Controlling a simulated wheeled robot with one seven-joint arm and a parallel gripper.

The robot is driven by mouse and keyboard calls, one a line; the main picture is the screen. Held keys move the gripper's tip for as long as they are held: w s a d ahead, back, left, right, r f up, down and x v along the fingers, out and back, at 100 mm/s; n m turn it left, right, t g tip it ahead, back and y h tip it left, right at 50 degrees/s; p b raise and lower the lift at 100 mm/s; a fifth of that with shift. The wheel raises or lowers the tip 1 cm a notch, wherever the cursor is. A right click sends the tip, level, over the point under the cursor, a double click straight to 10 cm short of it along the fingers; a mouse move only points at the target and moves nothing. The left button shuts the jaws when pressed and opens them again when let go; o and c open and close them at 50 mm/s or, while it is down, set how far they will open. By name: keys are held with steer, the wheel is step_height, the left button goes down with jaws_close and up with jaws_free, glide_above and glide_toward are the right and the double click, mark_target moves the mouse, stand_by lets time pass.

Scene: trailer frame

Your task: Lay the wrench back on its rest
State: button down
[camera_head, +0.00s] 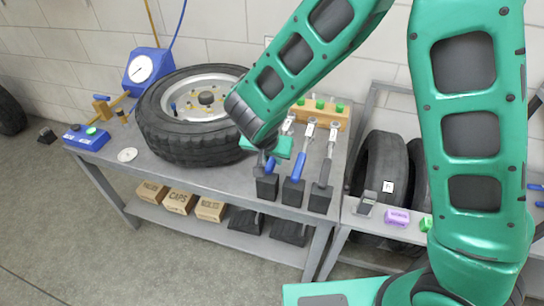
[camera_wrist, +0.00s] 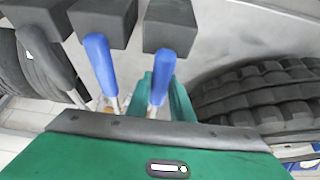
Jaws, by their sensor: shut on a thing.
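My gripper (camera_head: 274,150) is over the bench, at the left end of a row of wrenches. It is shut on a wrench with a blue handle (camera_wrist: 161,78), whose blue end (camera_head: 270,164) shows just below my gripper in the head view. That end is at the leftmost black rest block (camera_head: 267,188); the same block (camera_wrist: 170,28) shows in the wrist view. I cannot tell whether the handle touches the block. The wrench's head is mostly hidden by my gripper and arm.
A second blue-handled wrench (camera_head: 300,165) and a grey-handled wrench (camera_head: 326,170) lie close to the right on their own blocks. A wooden rack (camera_head: 338,118) with green-topped pieces is behind. The bench's front left is mostly clear.

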steer(key=shift+s, duration=0.25)
steer(key=c, duration=1.5)
jaws_free()
steer(key=v, duration=1)
steer(key=shift+s+a+r, duration=0.15)
steer(key=shift+r, duration=0.1)
steer(key=s+d+r+m+g+h, duration=0.1)
steer(key=s+d+r, duration=0.15)
steer(key=d, duration=1.05)
steer(key=s+d+r+m+g, duration=0.1)
steer(key=d+r+g, duration=0.15)
steer(key=d, duration=1.05)
steer(key=s+d+y, duration=0.1)
steer(key=s+d, duration=0.3)
steer(key=s, duration=0.2)
steer(key=s+d+r+g+y, duration=0.1)
steer(key=s+d, duration=0.3)
steer(key=s, duration=0.3)
steer(key=s+d+y, duration=0.1)
steer(key=s+d, duration=0.4)
steer(key=s, duration=0.1)
steer(key=shift+s+r+g, duration=0.25)
steer(key=shift+s+r, duration=0.15)
